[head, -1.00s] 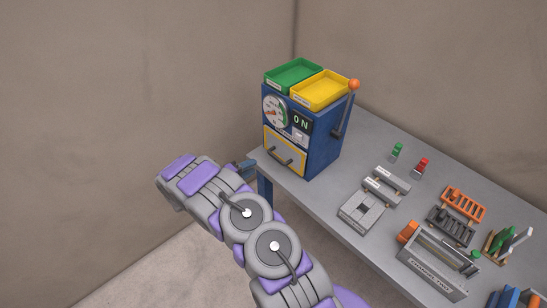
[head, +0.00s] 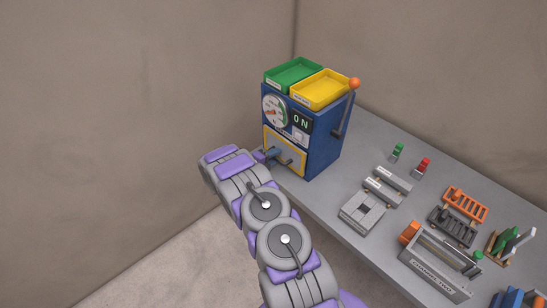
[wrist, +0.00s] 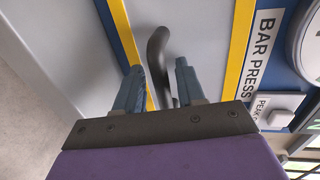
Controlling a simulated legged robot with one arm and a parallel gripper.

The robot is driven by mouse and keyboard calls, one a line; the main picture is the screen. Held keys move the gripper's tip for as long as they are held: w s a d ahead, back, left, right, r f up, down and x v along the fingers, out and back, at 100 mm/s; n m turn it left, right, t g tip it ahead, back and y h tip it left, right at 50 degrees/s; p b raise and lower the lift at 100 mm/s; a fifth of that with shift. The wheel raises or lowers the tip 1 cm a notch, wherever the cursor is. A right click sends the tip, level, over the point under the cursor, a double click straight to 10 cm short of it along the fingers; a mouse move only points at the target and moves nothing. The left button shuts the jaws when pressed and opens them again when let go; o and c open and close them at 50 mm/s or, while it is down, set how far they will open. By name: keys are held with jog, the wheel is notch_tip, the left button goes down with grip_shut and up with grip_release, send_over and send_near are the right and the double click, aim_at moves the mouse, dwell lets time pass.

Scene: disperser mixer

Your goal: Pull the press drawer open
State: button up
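The drawer front also fills much of the wrist view (wrist: 75,50). My gripper (head: 270,154) is at the drawer front, at the left part of the handle. In the wrist view, my gripper (wrist: 159,75) has its fingers apart, with the curved handle (wrist: 158,55) between them. I see gaps on both sides of the handle, so it is not clamped.
Green (head: 292,73) and yellow (head: 320,89) trays sit on top of the press. A lever with an orange knob (head: 354,83) rises on its right. Several fixtures and racks cover the table (head: 330,205) to the right. Floor at the left is clear.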

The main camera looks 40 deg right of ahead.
jog(key=shift+c, duration=0.4)
grip_shut()
jog(key=shift+a, duration=0.15)
jog(key=f+p+v, duration=0.2)
jog(key=f+v, duration=0.1)
jog(key=v, duration=1.4)
jog(key=shift+s+a+f+p, duration=0.2)
jog(key=shift+a+f+p, duration=0.1)
jog(key=shift+a+p, duration=0.1)
jog(key=shift+o, duration=0.4)
grip_release()
jog(key=shift+w+r, duration=0.1)
